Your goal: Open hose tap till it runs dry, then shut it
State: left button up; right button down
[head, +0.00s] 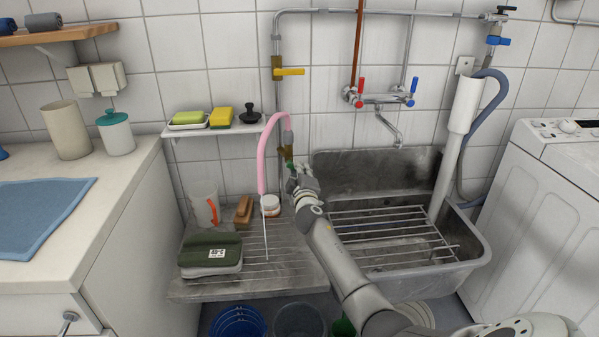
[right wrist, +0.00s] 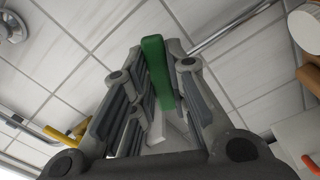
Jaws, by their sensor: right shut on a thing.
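The hose tap (head: 285,153) is a brass fitting at the lower end of the vertical wall pipe. Its green lever shows clearly in the right wrist view (right wrist: 158,72), between my fingers. My right gripper (head: 298,172) is shut on this lever; its fingers hide part of the tap in the head view. A pink hose (head: 263,155) arches from beside the tap and hangs down to the left. A thin pale streak (head: 265,230), looking like water, drops from its end to the slatted drainboard (head: 200,290). My left gripper is not in view.
A yellow-lever valve (head: 290,72) sits higher on the pipe. The sink (head: 473,262) with a wire rack is right of my arm. A white cup (head: 205,203), brown brush (head: 243,212) and green folded cloth (head: 210,248) stand on the drainboard. A small shelf (head: 205,130) is above.

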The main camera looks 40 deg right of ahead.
jog(key=shift+f, duration=0.1)
jog(key=c, duration=1.4)
grip_release()
jog(key=v, duration=1.2)
